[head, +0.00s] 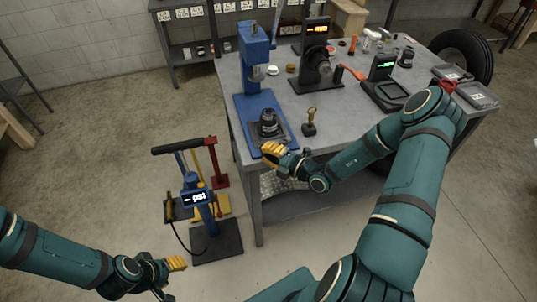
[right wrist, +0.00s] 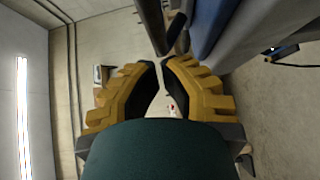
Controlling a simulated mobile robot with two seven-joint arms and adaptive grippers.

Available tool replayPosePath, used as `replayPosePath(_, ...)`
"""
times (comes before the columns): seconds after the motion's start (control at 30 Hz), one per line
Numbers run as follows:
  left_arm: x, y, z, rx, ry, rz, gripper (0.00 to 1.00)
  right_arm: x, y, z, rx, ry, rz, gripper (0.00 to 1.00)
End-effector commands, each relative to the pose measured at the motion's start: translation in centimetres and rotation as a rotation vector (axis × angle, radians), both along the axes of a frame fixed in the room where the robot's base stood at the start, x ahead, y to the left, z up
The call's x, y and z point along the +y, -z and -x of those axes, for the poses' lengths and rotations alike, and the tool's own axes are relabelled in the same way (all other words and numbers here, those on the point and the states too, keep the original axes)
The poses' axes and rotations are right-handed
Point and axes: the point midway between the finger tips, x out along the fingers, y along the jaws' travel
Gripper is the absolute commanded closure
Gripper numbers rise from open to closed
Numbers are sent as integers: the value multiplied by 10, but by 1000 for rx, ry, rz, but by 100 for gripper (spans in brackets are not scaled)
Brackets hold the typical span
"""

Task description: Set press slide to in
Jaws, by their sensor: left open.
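The blue press (head: 252,75) stands at the left end of the workbench, with its upright at the back and its blue base plate toward the near edge. A dark sliding plate (head: 258,138) lies on that base, carrying a round black part (head: 267,122). My right gripper (head: 272,149) is at the near edge of the base, just in front of the slide; contact cannot be told. In the right wrist view its yellow fingers (right wrist: 160,65) nearly meet at the tips, with nothing seen between them. My left gripper (head: 177,264) is open and empty, low over the floor.
The grey workbench (head: 335,125) also holds a small brass-topped part (head: 310,120), a black display device (head: 318,60) and a scale (head: 385,85). A blue pump stand (head: 198,195) with a black handle stands on the floor left of the bench. Floor between the arms is clear.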

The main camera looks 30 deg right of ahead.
Motion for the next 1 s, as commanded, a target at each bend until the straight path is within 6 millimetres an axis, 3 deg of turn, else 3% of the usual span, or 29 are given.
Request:
replayPosePath(0.17,0,0,0,0,0,0,53,0,0,-1,0,0,1,100)
replayPosePath(0.5,0,-3,-1,-2,-2,0,53,-9,-1,-40,-1,-1,0,100)
replayPosePath(1.0,0,-6,-2,-4,-3,0,53,-9,-1,-38,0,-2,-1,100)
